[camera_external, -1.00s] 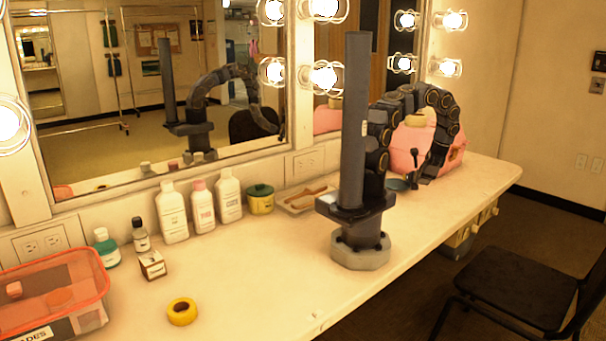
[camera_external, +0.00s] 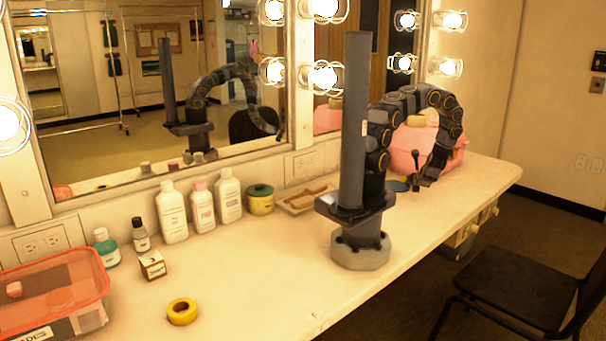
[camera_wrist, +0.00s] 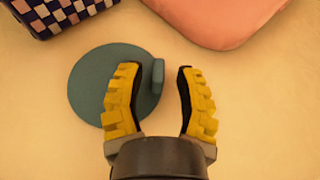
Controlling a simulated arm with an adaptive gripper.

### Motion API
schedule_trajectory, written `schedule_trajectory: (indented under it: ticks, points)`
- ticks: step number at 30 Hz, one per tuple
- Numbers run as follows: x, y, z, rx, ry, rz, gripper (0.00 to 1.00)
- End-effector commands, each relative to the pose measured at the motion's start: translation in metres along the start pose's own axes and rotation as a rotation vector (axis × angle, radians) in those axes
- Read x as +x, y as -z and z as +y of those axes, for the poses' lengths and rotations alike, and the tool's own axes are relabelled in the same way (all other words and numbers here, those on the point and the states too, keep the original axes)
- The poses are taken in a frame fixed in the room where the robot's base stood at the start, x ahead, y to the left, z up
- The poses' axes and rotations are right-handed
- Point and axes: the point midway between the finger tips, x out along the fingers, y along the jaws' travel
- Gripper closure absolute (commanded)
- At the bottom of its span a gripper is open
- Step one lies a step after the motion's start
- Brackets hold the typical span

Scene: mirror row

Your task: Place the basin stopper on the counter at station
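The basin stopper (camera_wrist: 85,90) is a flat teal disc with a small raised tab, lying on the pale counter in the wrist view. My gripper (camera_wrist: 159,70) has its two yellow fingers spread. The left finger overlaps the disc in the picture, and the tab shows between the fingertips, nearer the left one. I cannot tell whether a finger touches the tab. In the external view the stopper (camera_external: 397,185) is a small blue-green patch beside my gripper (camera_external: 420,182), low over the counter (camera_external: 270,265).
A pink case (camera_external: 452,158) stands close behind my gripper. A checkered item (camera_wrist: 45,12) lies near the stopper's upper left in the wrist view. Bottles (camera_external: 202,206), a tray (camera_external: 305,200), yellow tape (camera_external: 182,311) and a clear bin (camera_external: 85,300) stand further left. The counter's front middle is clear.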

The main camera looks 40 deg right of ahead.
Motion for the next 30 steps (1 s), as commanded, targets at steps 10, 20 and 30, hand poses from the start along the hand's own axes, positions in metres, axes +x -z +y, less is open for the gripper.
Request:
schedule_trajectory:
  ticks: [10, 20, 30]
  points:
    - [-0.072, 0.0, -0.002, 0.008, 0.006, -0.003, 0.66]
    - [-0.105, 0.0, 0.0, 0.002, 0.0, -0.003, 0.66]
    - [-0.108, -0.002, 0.002, -0.004, -0.005, -0.006, 0.66]
